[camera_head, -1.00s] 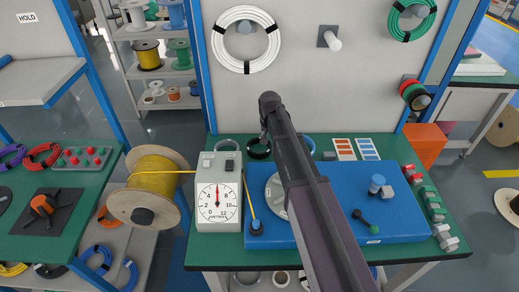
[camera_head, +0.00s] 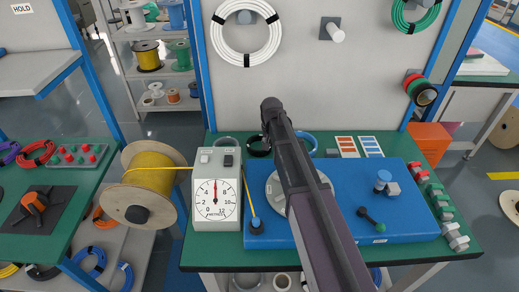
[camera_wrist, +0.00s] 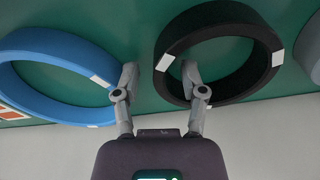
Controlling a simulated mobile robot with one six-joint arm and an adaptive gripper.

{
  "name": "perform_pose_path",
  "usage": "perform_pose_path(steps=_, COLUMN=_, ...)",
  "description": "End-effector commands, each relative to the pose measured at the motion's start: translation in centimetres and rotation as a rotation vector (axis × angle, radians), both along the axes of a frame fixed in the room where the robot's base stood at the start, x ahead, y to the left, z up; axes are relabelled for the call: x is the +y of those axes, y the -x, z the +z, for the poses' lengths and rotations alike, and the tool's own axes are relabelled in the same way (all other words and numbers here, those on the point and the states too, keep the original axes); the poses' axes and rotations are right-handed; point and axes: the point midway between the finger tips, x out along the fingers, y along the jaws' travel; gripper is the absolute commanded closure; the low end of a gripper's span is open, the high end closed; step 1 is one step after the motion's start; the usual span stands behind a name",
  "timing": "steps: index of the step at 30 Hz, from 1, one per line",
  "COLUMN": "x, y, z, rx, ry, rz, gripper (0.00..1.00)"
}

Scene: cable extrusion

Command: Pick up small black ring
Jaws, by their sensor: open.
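The black ring (camera_head: 257,149) lies on the green bench top by the back panel, between a grey ring and a blue ring. In the wrist view the black ring (camera_wrist: 175,42) fills the upper right and carries white labels. My gripper (camera_wrist: 159,80) is open there, with nothing clamped. Its left finger shows between the blue and black rings; its right finger overlaps the black ring's opening. The ring's left wall appears between the fingers. I cannot tell whether the fingertips are down at its height or touching it. In the head view my arm hides the gripper.
The blue ring (camera_wrist: 45,45) is close at the left in the wrist view; a grey ring (camera_wrist: 310,50) is at its right edge. The round-dial meter (camera_head: 216,205) and the blue platform (camera_head: 340,230) stand in front of the rings. The back panel (camera_head: 290,90) rises behind them.

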Motion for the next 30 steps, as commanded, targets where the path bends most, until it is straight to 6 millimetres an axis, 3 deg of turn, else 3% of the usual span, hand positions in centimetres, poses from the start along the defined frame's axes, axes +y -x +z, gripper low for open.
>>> perform_pose_path(steps=19, x=-0.07, y=-0.03, z=-0.19, rx=0.000, ry=0.000, rz=-0.001, gripper=0.46)
perform_pose_path(steps=20, x=-0.07, y=-0.03, z=-0.19, rx=0.000, ry=0.000, rz=-0.001, gripper=0.52)
perform_pose_path(steps=25, x=-0.08, y=-0.04, z=-0.18, rx=0.000, ry=0.000, rz=-0.001, gripper=1.00)
perform_pose_path(steps=30, x=-0.08, y=-0.04, z=-0.18, rx=0.000, ry=0.000, rz=-0.001, gripper=1.00)
